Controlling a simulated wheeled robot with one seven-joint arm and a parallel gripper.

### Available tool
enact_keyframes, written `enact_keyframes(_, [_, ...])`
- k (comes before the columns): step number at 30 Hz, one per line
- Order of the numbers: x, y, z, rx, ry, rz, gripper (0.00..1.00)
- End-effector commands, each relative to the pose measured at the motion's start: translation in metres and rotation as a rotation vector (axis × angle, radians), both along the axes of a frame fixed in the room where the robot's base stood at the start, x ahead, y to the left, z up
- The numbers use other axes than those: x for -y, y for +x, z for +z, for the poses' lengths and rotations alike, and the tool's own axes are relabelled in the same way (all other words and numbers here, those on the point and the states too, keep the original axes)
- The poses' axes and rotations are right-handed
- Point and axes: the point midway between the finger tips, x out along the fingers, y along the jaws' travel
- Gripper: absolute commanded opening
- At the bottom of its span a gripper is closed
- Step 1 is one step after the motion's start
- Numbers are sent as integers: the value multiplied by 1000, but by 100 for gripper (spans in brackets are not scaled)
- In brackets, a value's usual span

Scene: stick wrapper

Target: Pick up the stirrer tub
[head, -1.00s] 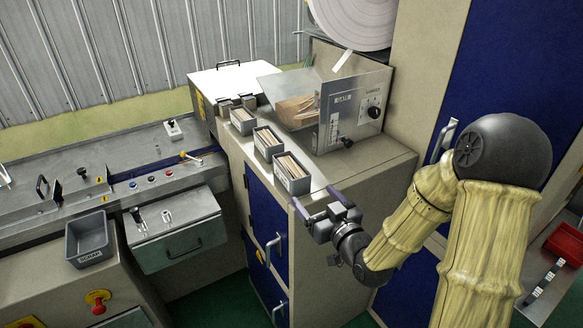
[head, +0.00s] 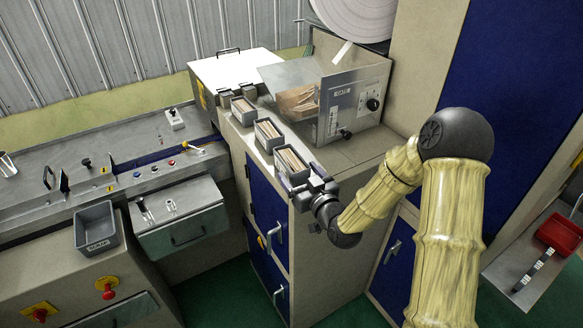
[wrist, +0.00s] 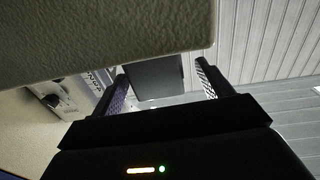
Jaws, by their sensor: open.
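Three grey tubs filled with upright wooden sticks stand in a row along the left edge of the cabinet top: a near tub (head: 290,159), a middle tub (head: 268,132) and a far tub (head: 243,109). Which one is the stirrer tub I cannot tell from labels. My gripper (head: 301,179) is open at the near tub's front end, with a finger to either side of it. In the wrist view a dark block (wrist: 153,71), apparently the end of this tub, shows between the fingers. Contact is not clear.
A metal machine (head: 350,103) with a clear hopper stands right of the tubs. The cabinet top (head: 345,152) is bare in front of it. A grey tray (head: 96,226) lies on the lower console at left. A red bin (head: 558,234) is at far right.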

Motion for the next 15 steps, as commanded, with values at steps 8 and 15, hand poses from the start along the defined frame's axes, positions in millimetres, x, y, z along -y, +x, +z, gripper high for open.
enact_keyframes(8, [-10, 26, -1, -2, 1, -3, 78])
enact_keyframes(15, [-21, 44, -4, 0, 0, -3, 78])
